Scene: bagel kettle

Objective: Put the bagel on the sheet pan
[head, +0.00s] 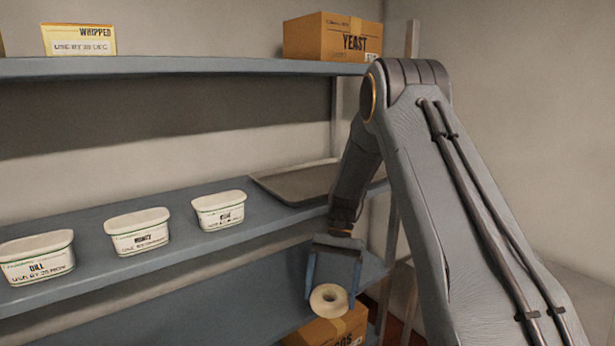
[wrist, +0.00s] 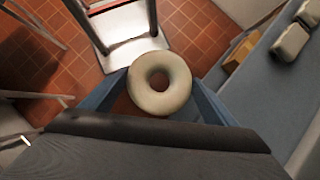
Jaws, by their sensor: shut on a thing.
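The bagel (head: 315,299) is a pale ring held between the fingers of my gripper (head: 332,283) in the head view. The bagel also shows in the wrist view (wrist: 137,87), with my gripper's blue fingers (wrist: 158,94) on its two sides. My gripper is shut on it, in front of the shelf unit and lower than the middle shelf. The sheet pan (head: 290,184) is a flat dark tray at the right end of the middle shelf. My arm hides its right part. The bagel is apart from the pan.
Tubs labelled dill (head: 37,258), another (head: 137,232) and a third (head: 219,210) stand left of the pan on the middle shelf. A yeast box (head: 332,38) sits on the upper shelf (head: 190,66) above. A cardboard box (head: 330,330) is below my gripper.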

